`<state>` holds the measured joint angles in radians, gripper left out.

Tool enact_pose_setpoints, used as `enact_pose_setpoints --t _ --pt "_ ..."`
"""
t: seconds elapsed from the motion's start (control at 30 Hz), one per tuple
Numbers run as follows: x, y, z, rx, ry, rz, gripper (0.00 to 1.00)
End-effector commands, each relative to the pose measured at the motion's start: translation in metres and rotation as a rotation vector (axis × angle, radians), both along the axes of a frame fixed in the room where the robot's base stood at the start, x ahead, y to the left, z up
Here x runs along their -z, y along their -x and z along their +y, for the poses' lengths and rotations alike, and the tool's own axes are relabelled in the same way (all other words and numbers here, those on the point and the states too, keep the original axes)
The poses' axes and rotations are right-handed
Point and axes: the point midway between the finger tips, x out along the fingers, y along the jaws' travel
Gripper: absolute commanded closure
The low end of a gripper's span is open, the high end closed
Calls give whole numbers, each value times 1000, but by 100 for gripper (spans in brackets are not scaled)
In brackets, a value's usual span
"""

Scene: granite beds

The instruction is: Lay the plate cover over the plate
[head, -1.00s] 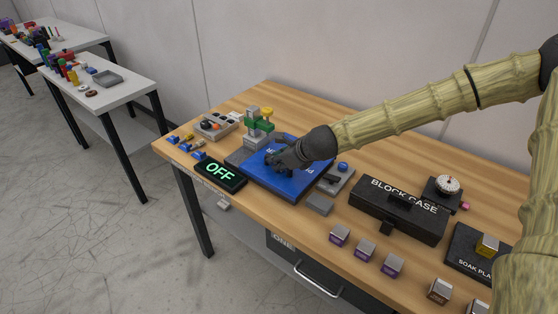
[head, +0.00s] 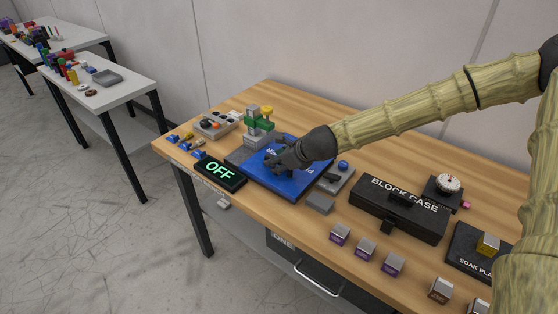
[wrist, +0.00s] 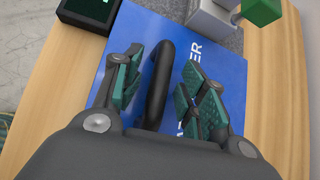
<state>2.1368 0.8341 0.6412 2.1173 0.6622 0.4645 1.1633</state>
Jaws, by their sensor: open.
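The plate cover (head: 282,187) is a flat blue slab with white lettering and a black arched handle (wrist: 160,85). It lies level at the left part of the bench. My gripper (head: 280,158) is down over it. In the wrist view my gripper's green-padded fingers stand open on both sides of the handle, with gaps visible. A strip of grey speckled plate (head: 239,157) shows at the cover's back left edge, also seen in the wrist view (wrist: 233,42). The rest of the plate is hidden, apparently under the cover.
A grey stand with green and yellow parts (head: 260,125) rises close behind the cover. A black "OFF" display (head: 219,171) sits at its front left. A grey block (head: 320,203) and the black block case (head: 400,207) lie to the right.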

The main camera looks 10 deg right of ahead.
Motion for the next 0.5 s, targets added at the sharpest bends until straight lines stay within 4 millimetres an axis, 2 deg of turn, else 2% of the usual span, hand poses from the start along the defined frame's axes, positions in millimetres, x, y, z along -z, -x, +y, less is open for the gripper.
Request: enact_pose_setpoints --t 0.23,0.5 --pt "-2 4 -2 0 0 2 58" --pt "-22 20 -11 1 -1 0 58"
